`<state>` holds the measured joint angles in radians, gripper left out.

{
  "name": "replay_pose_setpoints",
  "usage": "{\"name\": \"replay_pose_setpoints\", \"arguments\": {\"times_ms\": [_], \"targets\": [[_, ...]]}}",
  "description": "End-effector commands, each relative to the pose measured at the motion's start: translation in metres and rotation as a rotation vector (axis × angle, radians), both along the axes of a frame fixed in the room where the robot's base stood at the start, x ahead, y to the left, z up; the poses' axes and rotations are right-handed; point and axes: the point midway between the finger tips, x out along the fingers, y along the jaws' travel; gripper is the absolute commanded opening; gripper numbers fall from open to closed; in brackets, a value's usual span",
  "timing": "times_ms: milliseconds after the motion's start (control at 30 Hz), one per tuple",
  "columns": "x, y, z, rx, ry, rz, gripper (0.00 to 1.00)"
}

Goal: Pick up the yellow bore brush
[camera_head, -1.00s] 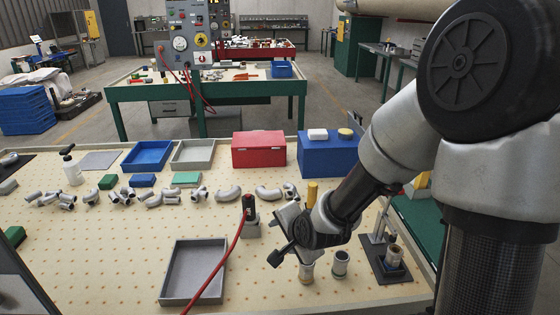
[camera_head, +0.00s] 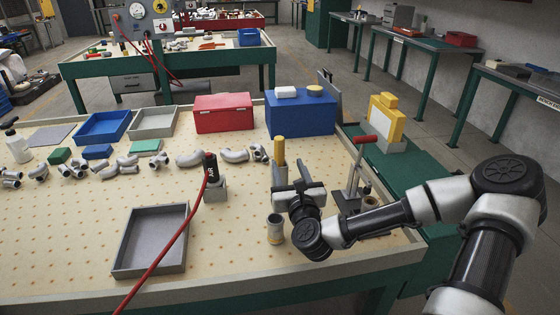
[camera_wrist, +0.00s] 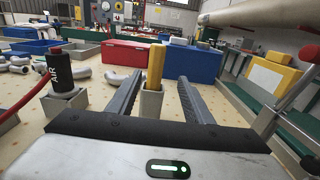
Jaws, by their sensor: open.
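The yellow bore brush (camera_head: 279,151) stands upright in a small grey holder block (camera_head: 280,175) on the pegboard-like table. In the wrist view the brush (camera_wrist: 155,66) shows between my two fingers, with its holder (camera_wrist: 152,103) below it. My gripper (camera_head: 292,172) is open and level, in front of the brush. A finger lies to each side of the brush in the wrist view (camera_wrist: 161,78). I cannot tell how far the fingertips reach past it. The brush's lower end is hidden in the holder.
The black air nozzle (camera_head: 211,167) with its red hose stands left of my gripper. A blue box (camera_head: 300,113) and red box (camera_head: 223,112) stand behind.

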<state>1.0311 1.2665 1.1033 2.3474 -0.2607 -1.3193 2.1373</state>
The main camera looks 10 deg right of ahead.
Motion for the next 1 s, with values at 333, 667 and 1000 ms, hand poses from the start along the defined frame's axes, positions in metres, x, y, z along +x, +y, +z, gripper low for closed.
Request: {"name": "replay_pose_setpoints", "arguments": {"times_ms": [333, 667, 1000], "targets": [[0.070, 0.001, -0.001, -0.003, 0.000, 0.002, 0.46], [0.098, 0.006, -0.001, -0.004, -0.001, 0.003, 0.46], [0.134, 0.009, -0.001, -0.004, 0.002, 0.003, 0.46]]}}
